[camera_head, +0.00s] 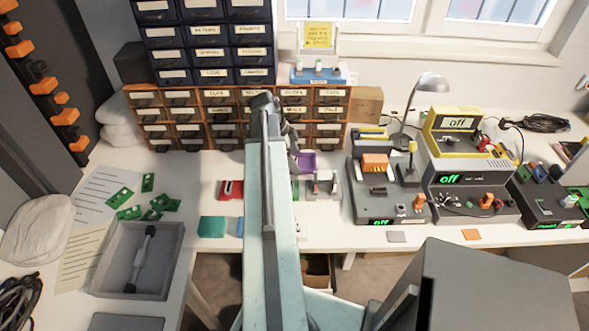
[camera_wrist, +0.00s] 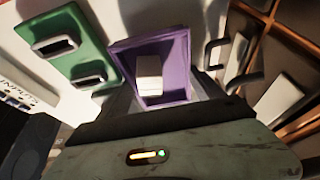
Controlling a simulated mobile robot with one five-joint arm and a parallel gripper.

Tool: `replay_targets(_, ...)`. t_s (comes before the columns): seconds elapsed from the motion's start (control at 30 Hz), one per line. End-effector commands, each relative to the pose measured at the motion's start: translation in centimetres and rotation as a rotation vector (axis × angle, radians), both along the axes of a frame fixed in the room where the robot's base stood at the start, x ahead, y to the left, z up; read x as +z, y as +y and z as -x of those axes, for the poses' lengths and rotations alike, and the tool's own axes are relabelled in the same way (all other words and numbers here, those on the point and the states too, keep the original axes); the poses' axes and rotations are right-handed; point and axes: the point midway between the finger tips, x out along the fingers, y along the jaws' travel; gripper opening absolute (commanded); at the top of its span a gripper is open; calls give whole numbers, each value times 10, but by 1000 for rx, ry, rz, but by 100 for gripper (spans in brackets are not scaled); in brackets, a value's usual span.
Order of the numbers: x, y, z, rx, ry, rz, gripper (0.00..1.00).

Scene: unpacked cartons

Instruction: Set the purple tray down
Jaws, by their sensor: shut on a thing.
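The purple tray (camera_head: 306,162) shows just right of my arm in the head view, in front of the small drawers. In the wrist view the purple tray (camera_wrist: 178,52) is close ahead, with a pale block-shaped piece (camera_wrist: 149,76) inside its outline. My gripper (camera_wrist: 166,97) is at the tray's near edge and is shut on it. Grey finger parts show on both sides of that edge. In the head view my arm hides part of the gripper. I cannot tell whether the tray touches the bench.
A green plate with two metal handles (camera_wrist: 78,45) lies left of the tray in the wrist view. Brown drawer units (camera_head: 190,98) stand behind. A grey machine (camera_head: 385,195) is to the right, and a red block (camera_head: 231,190) is left of my arm.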

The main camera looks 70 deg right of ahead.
Motion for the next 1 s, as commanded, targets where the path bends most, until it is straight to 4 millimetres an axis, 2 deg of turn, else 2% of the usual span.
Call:
replay_targets(0.03,-18,0,0,0,0,0,36)
replay_targets(0.07,-21,0,0,0,0,0,36)
replay_targets(0.3,-17,0,0,1,0,0,36)
replay_targets(0.43,-21,0,0,1,0,0,36)
replay_targets(0.47,-21,0,0,1,0,0,79)
replay_targets(0.5,-20,0,0,1,0,0,86)
replay_targets(0.83,-19,0,-1,1,0,0,86)
replay_targets(1.0,-4,1,-4,2,0,0,86)
